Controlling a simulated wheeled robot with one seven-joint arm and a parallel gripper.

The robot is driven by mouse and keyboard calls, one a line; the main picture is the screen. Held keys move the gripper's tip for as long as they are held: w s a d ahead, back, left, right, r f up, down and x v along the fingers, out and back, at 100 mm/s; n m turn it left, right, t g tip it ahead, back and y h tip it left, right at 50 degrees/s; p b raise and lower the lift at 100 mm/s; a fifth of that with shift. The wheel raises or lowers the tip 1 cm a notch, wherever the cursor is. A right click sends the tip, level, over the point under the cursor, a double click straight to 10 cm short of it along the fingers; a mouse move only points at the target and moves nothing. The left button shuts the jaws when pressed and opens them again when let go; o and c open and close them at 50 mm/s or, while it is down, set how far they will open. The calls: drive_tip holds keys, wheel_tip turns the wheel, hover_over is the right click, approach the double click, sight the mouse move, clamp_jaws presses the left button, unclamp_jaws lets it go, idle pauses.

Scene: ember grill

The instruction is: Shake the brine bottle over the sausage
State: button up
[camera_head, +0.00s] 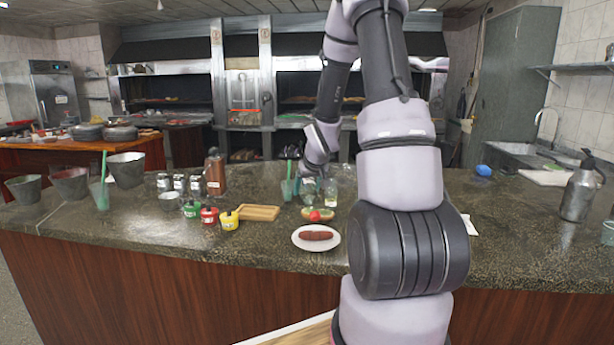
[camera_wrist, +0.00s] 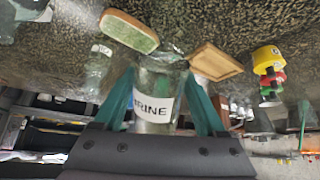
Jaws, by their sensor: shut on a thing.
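The sausage (camera_head: 316,236) is brown and lies on a white plate (camera_head: 299,244) near the counter's front edge in the head view. My gripper (camera_wrist: 165,95) has teal fingers shut on the brine bottle (camera_wrist: 153,108), a clear glass bottle with a white label reading BRINE. In the head view my gripper and the bottle (camera_head: 309,188) are small, over the counter behind the plate and apart from the sausage. The bottle's tilt is hard to tell. The sausage does not show in the wrist view.
Another labelled glass bottle (camera_head: 331,192) stands just right of the gripper. Left are a wooden board (camera_head: 258,212), a yellow pot (camera_head: 229,221), a red pot (camera_head: 209,217) and a cup with a straw (camera_head: 287,188).

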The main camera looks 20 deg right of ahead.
sight(308, 180)
drive_tip(key=r, duration=0.5)
drive_tip(key=shift+s+r, duration=0.2)
drive_tip(key=shift+s, duration=0.05)
drive_tip(key=shift+w+f, duration=0.35)
drive_tip(key=shift+w, duration=0.05)
drive_tip(key=shift+s+r, duration=0.15)
drive_tip(key=shift+s, duration=0.05)
drive_tip(key=shift+r, duration=3)
drive_tip(key=g, duration=0.5)
drive_tip(key=shift+w+r+g+y, duration=0.2)
drive_tip(key=shift+g+y, duration=0.1)
drive_tip(key=shift+g, duration=0.1)
drive_tip(key=shift+s+g, duration=0.15)
drive_tip(key=shift+g, duration=0.35)
